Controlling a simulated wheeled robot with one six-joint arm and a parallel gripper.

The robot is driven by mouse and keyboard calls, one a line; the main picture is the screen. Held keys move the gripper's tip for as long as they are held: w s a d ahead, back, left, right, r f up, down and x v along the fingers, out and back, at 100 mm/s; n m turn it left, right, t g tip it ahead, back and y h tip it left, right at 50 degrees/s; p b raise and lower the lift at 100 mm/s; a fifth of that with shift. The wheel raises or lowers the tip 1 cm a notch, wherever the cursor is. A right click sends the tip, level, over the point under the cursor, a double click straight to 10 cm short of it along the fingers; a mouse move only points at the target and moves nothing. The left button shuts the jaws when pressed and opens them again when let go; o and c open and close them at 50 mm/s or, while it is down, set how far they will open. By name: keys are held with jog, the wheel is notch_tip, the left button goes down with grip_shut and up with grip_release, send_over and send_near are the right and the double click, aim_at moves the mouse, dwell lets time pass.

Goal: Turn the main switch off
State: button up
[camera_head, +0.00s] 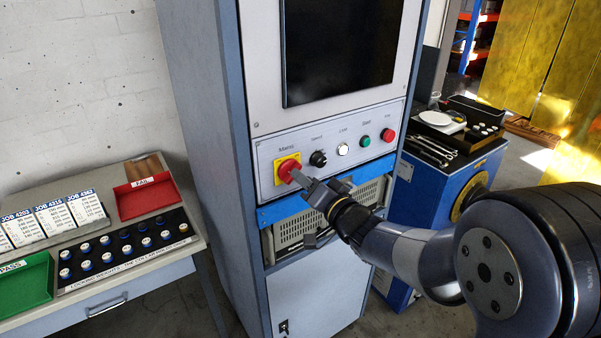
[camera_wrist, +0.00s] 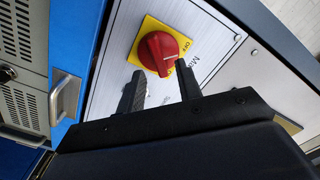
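The main switch (camera_head: 287,170) is a red rotary knob on a yellow plate, at the left of the cabinet's control panel in the head view. It also shows in the wrist view (camera_wrist: 160,53), with a white mark on the knob and lettering on the plate. My gripper (camera_head: 298,180) is right in front of the knob, at its lower right in the head view. In the wrist view the two fingers (camera_wrist: 159,85) are apart, with the knob beyond and between their tips. I cannot tell whether either finger touches the knob.
The panel also carries a black knob (camera_head: 318,159), a white button (camera_head: 343,150), a green button (camera_head: 365,141) and a red button (camera_head: 388,135). A blue strip with a handle (camera_wrist: 62,100) lies below the panel. A bench with trays (camera_head: 150,198) stands left.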

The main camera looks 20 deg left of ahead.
jog(key=shift+x, duration=1.3)
grip_shut()
